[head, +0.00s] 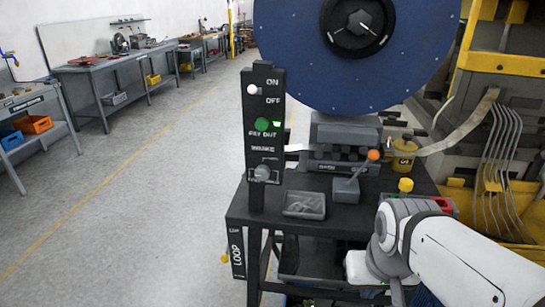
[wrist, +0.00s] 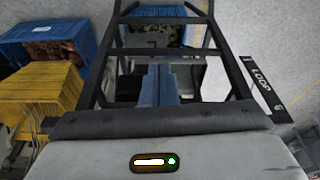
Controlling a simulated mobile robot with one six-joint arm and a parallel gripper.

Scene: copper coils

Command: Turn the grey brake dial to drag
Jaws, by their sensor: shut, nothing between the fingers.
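The grey brake dial (head: 262,172) sits low on a black upright control panel (head: 265,210), under the word BRAKE, in the head view. Its pointer setting and the small lettering around it are too small to read. My gripper (wrist: 160,72) shows in the wrist view as two blue-grey fingers close together, shut and empty, over the dark table frame. In the head view my white arm comes in at the lower right, and the fingers are hidden there. My gripper is well apart from the dial, to its lower right.
The panel also carries a white ON/OFF switch (head: 252,89) and a green pay-out button (head: 262,125). A large blue reel (head: 300,50) stands behind. The floor at left is open.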

